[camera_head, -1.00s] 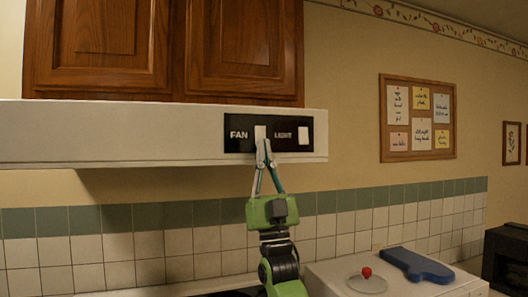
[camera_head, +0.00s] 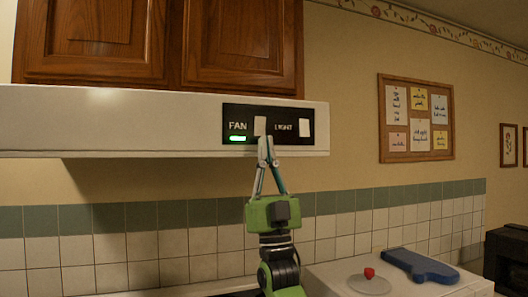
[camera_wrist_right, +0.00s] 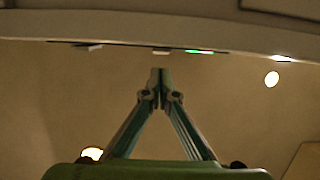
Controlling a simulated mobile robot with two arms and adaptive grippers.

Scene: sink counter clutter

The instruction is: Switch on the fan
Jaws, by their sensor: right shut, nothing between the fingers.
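The range hood (camera_head: 110,122) has a black switch panel on its front. The fan switch (camera_head: 260,126) is a white rocker beside the word FAN, and a green lamp (camera_head: 237,139) glows under that word. The light switch (camera_head: 305,128) is to its right. My right gripper (camera_head: 266,142) is shut and empty, with its fingertips just below the fan switch at the panel's lower edge. I cannot tell whether they touch it. In the right wrist view the shut fingertips (camera_wrist_right: 158,73) point up under the hood's edge, and the green lamp (camera_wrist_right: 200,51) shows there. My left gripper is not in view.
Wooden cabinets (camera_head: 240,45) hang above the hood. A cork board (camera_head: 418,117) is on the wall at right.

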